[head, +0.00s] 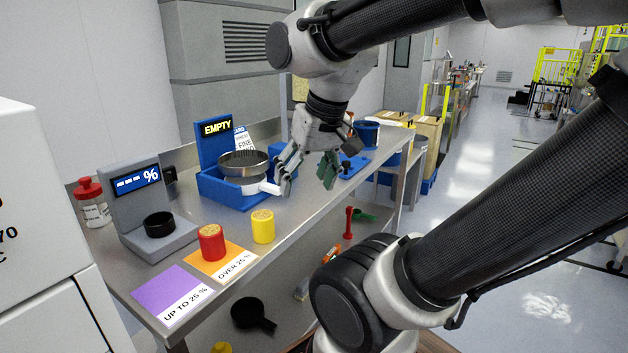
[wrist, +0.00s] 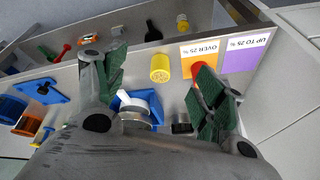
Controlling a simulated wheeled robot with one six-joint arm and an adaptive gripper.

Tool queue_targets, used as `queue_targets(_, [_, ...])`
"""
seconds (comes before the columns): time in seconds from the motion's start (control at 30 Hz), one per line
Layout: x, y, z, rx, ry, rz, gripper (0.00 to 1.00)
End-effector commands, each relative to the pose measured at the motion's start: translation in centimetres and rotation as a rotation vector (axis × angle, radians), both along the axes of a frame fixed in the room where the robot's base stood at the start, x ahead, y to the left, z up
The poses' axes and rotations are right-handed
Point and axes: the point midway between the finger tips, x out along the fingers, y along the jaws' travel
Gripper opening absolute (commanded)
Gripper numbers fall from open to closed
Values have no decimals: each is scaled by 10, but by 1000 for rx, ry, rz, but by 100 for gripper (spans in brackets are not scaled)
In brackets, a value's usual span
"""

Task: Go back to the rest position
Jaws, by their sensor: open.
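My gripper (head: 308,178) is open and empty above the steel bench, beside the white handle of a sieve pan. Its two green-padded fingers also show spread apart in the wrist view (wrist: 165,90). The sieve pan (head: 243,162) sits in a blue holder (head: 225,192) under a sign reading EMPTY. A red cup (head: 211,242) with a grainy tan top stands on the orange OVER 25 % card (head: 232,270). A yellow cup (head: 263,226) with a similar top stands just beside that card, on the bench. The purple UP TO 25 % card (head: 172,294) is bare.
A blue tray (head: 352,166) and blue tub (head: 366,134) are farther along the bench (head: 310,205). Below its edge lie a black pan (head: 252,314) and other items.

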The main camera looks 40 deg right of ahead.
Motion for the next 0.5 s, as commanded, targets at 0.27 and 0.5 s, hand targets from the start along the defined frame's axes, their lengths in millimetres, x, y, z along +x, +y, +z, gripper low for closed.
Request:
queue_targets(0.27, [-17,-8,-4,-91,-28,185,70])
queue_targets(0.5, [-17,-8,-4,-91,-28,184,70])
